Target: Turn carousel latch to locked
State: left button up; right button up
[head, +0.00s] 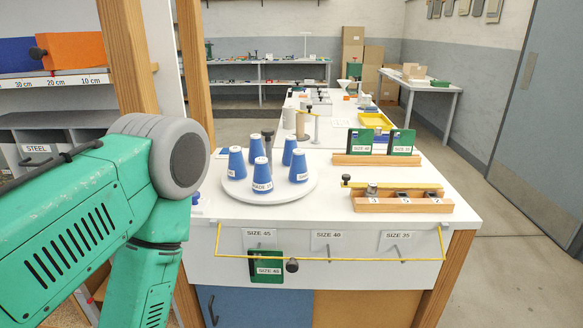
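The carousel (240,196) is a round white disc on the near left of the white table. Several blue tapered cups with labels stand upright on it, one of them a front cup (261,178). A grey post with a dark top (268,143) rises at its middle. A small blue part (195,197) shows at the table's left edge, partly hidden by my green left arm; I cannot tell whether it is the latch. The latch and its position cannot be made out clearly. Neither of my grippers is in view.
A wooden block (402,202) with numbered slots and a wooden rack (376,159) with green cards stand right of the carousel. A yellow bar (330,258) runs along the front panel, with a green card (265,266) and black knob (292,265). A wooden post (196,75) stands left.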

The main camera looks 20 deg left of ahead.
aim_at(194, 198)
jog(key=j+u, duration=0.25)
jog(key=u, duration=0.2)
jog(key=i+j+u, duration=0.1)
jog(key=j+u, duration=0.15)
jog(key=u, duration=0.25)
